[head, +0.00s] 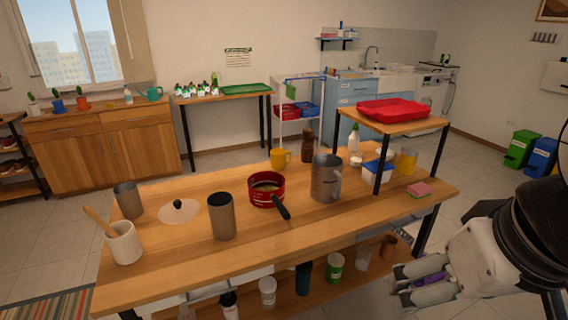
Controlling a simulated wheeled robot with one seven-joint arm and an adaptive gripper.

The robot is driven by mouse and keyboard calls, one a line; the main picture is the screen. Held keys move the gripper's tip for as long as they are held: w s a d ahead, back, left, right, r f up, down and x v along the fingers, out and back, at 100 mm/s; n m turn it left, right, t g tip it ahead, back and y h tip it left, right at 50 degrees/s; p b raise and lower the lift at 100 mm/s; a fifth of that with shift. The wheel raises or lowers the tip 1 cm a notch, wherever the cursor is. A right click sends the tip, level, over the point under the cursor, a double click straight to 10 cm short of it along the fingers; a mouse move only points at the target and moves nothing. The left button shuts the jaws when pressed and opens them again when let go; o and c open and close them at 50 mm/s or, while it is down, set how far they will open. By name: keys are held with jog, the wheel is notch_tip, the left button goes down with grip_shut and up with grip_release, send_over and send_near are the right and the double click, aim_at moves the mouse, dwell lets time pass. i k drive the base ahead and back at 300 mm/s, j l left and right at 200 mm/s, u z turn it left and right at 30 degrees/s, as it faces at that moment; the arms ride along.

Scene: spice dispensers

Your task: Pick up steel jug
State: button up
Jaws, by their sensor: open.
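The steel jug (325,180) stands upright on the wooden table, right of the table's middle. It is grey, with a handle on its right side. My gripper (397,285) is at the lower right, off the table's front right edge, well apart from the jug. It is open. A purple patch shows between its fingers, and I cannot tell what it is.
A red saucepan (267,186) stands just left of the jug, its dark handle pointing to the front. A brown bottle (307,146) and a yellow mug (280,158) are behind. A raised stand (350,122) bears a red tray (393,109). A pink sponge (418,190) lies at right.

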aim_at(325, 179)
jog(key=i+l+u, duration=0.7)
jog(key=k+j, duration=0.05)
jog(key=k, duration=0.05)
